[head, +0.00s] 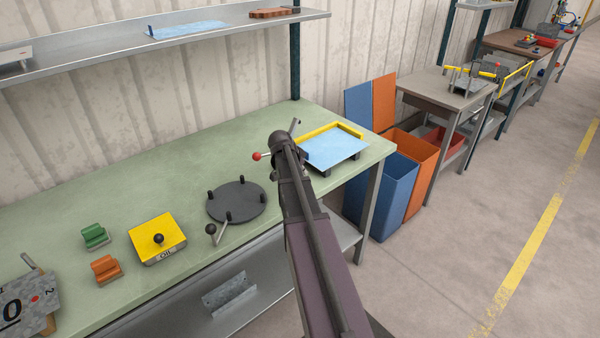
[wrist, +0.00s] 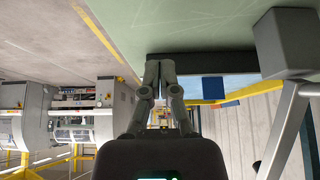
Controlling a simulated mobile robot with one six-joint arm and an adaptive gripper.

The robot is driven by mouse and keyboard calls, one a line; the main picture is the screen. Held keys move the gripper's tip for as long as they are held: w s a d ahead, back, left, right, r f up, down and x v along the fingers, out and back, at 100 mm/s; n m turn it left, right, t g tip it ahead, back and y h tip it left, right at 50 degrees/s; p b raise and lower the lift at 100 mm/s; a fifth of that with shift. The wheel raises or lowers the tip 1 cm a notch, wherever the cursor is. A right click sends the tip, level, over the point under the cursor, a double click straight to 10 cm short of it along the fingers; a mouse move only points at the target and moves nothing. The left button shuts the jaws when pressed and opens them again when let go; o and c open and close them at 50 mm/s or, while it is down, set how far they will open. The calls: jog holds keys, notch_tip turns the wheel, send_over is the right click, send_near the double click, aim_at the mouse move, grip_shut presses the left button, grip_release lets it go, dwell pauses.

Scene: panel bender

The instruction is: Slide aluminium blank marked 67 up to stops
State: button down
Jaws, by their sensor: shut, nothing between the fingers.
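In the head view, a light blue sheet (head: 341,149) lies at the right end of the green bench, beside yellow stop bars (head: 335,129) along its back and side. No number is readable on it, so I cannot tell if it is the blank marked 67. My arm reaches towards this end of the bench and covers part of the area left of the sheet. My fingers are hidden in the head view. In the wrist view, my gripper (wrist: 160,77) is shut and empty, its fingertips close to a dark edge below a pale green surface (wrist: 190,25).
A dark round plate with pegs (head: 236,202), a yellow block with a black knob (head: 157,238), and green (head: 94,236) and orange (head: 105,269) pieces stand along the bench (head: 125,180). Blue (head: 383,190) and orange (head: 425,155) bins stand beyond its right end. A shelf (head: 235,28) hangs above.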

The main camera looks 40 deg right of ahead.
aim_at(318, 167)
jog(key=b+x, duration=0.2)
jog(key=shift+d+f, duration=0.15)
jog(key=shift+f, duration=0.25)
jog(key=shift+w+d+r, duration=0.1)
jog(key=shift+w+d, duration=0.05)
jog(key=shift+d, duration=1.9)
jog(key=shift+w+d+r, duration=0.1)
jog(key=shift+d, duration=1.05)
